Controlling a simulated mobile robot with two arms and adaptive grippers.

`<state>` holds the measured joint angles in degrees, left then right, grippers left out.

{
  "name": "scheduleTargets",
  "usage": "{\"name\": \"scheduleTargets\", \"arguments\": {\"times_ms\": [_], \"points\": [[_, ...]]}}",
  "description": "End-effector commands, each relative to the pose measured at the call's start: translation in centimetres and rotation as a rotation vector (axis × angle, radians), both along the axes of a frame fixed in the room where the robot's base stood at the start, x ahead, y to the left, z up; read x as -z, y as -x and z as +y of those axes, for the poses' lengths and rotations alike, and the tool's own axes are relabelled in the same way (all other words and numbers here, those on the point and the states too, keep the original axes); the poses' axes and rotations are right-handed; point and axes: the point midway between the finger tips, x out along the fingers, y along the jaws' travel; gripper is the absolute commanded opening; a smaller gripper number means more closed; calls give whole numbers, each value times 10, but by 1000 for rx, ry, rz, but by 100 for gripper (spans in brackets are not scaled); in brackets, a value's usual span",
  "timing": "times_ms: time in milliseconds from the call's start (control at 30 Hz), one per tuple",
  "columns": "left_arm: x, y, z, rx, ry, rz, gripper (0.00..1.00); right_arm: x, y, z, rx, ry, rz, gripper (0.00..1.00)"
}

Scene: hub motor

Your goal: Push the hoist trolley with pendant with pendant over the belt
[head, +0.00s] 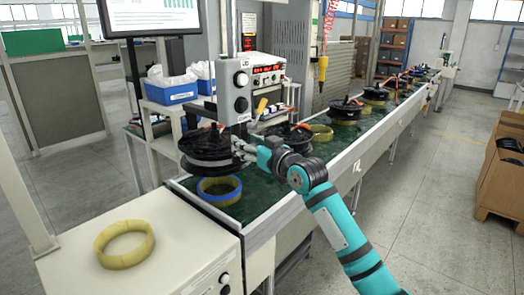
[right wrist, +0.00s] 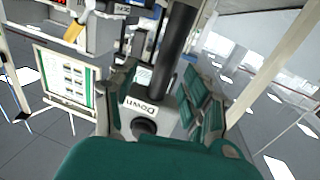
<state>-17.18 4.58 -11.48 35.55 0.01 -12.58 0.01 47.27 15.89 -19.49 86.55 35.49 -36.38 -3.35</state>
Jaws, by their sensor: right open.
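The hoist's grey pendant box (head: 234,85), with round black buttons, stands upright above the near end of the green belt (head: 262,196) in the head view. A black hub motor (head: 205,146) is below it, over a yellow ring with a blue rim (head: 219,198). My right gripper (head: 242,150) is at the right side of the hub, below the box. In the right wrist view, a grey part labelled "Down" with a black button (right wrist: 145,127) shows between the open fingers (right wrist: 160,105). Contact cannot be told. The trolley's upper part is out of view. My left gripper is not in view.
More hubs (head: 288,137) and yellow rings stand along the belt farther back. A loose yellow ring (head: 125,257) lies on the white cabinet at front left. Blue bins (head: 170,88) and a power supply (head: 268,70) stand behind. The floor at right is mostly clear.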

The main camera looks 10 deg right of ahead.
Motion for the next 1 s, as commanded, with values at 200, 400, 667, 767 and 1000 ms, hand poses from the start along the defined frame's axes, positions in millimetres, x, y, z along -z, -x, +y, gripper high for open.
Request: {"name": "scheduleTargets", "arguments": {"times_ms": [200,400,667,767,1000], "points": [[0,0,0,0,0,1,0,1,42,-21,2,3,1,50],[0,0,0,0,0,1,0,2,61,-30,2,1,3,50],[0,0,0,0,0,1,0,1,65,-32,3,0,3,50],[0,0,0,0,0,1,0,1,65,-32,3,0,3,50],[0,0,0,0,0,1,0,64,50,-45,51,-2,94,50]]}}
